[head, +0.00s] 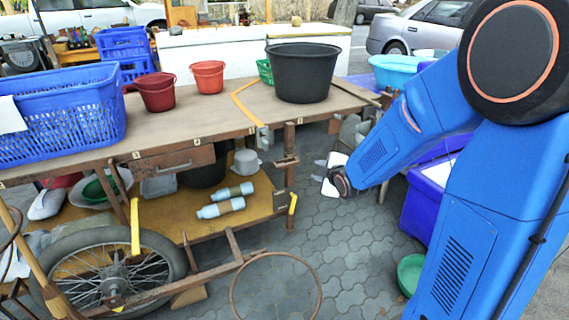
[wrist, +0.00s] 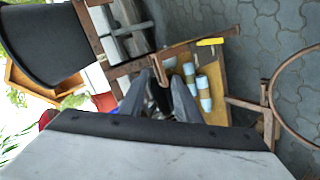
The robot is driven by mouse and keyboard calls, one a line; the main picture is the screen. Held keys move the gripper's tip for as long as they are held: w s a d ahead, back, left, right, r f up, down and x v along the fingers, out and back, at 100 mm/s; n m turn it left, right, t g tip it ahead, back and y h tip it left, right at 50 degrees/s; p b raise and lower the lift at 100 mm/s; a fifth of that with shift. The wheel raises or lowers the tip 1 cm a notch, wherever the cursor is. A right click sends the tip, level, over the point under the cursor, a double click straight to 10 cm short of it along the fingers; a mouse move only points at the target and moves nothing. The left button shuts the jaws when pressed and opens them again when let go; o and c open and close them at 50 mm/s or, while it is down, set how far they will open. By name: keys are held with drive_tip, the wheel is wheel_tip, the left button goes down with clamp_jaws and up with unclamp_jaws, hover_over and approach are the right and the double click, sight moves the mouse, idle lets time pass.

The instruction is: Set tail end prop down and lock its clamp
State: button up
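A brown upright leg (head: 289,185), which looks like the tail end prop, stands under the right end of the wooden cart table (head: 215,125). A metal bracket (head: 286,161) crosses it, and a yellow lever (head: 293,203) sits near its lower end. The yellow lever also shows in the wrist view (wrist: 210,42). I cannot tell whether the foot of the leg touches the ground or whether its clamp is locked. My gripper (head: 320,170) is open, to the right of the leg and apart from it. Its fingers (wrist: 160,78) look empty in the wrist view.
A black tub (head: 303,73), red pots (head: 208,77) and a blue basket (head: 60,125) stand on the table. Bottles (head: 225,204) lie on the lower shelf. A spoked wheel (head: 115,270) and a hoop (head: 275,285) are in front.

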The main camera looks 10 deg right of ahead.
drive_tip(key=w+a+f+n+t+y, duration=0.1)
drive_tip(key=w+a+f+n, duration=0.1)
drive_tip(key=w, duration=0.5)
drive_tip(key=w+a+f+n+t, duration=0.1)
drive_tip(key=w+a+f+n, duration=0.1)
drive_tip(key=w+f, duration=0.3)
drive_tip(key=w+a+f+n+y, duration=0.1)
drive_tip(key=w+a+f+n, duration=0.1)
drive_tip(key=w, duration=0.9)
drive_tip(key=shift+w+a+f+t+y, duration=0.2)
drive_tip(key=shift+a+f+t+y, duration=0.15)
drive_tip(key=shift+a+f, duration=0.6)
clamp_jaws()
